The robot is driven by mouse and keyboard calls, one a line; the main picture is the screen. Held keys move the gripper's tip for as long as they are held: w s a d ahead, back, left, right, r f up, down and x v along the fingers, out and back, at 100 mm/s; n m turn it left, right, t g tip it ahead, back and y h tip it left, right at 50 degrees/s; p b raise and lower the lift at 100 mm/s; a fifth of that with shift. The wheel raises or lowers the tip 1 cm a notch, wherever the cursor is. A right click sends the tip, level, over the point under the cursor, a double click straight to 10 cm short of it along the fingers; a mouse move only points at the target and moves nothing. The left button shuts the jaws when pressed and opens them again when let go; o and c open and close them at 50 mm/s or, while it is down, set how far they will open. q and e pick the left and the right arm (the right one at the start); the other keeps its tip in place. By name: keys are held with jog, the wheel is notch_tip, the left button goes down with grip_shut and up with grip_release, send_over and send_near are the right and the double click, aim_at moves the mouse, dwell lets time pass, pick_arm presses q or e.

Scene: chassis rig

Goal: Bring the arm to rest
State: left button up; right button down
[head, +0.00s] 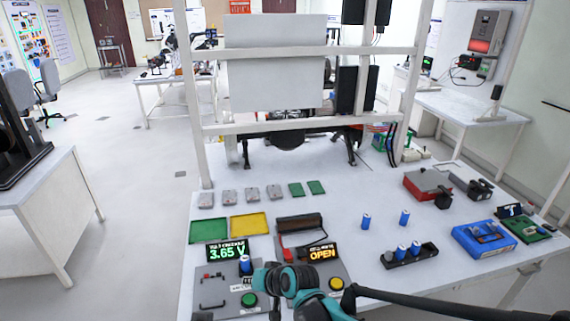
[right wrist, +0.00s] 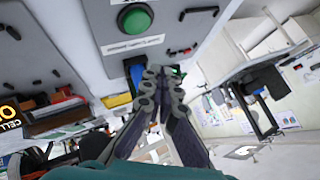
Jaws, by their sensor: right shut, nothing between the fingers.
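My right gripper (head: 262,277) is at the front of the white table, over the tester panel with the "3.65 V" display (head: 228,252). In the right wrist view its two dark fingers (right wrist: 156,74) are together with nothing between them. A blue cell (head: 245,263) stands upright at the tester, just beyond the fingertips; it also shows in the right wrist view (right wrist: 136,76). I cannot tell whether fingers and cell touch. The teal and black right arm reaches in from the lower right. My left gripper is not in view.
Green (head: 208,230) and yellow (head: 250,223) trays lie behind the tester. A second panel reads "OPEN" (head: 322,253). Two blue cells stand loose near a black holder (head: 409,256) with more cells. A blue device (head: 484,239) is at right. A white frame (head: 310,126) rises behind.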

jog(key=s+d+r+t+h, duration=0.1)
jog(key=s+d+r+h, duration=0.15)
jog(key=d, duration=0.65)
jog(key=s+d+r+h, duration=0.1)
jog(key=s+d+r, duration=0.2)
jog(key=d, duration=0.6)
jog(key=s+d+m+h, duration=0.1)
jog(key=s+d+h, duration=0.2)
jog(key=s+d, duration=0.8)
jog(key=d, duration=0.3)
jog(key=shift+f+h, duration=0.15)
jog(key=shift+h, duration=0.2)
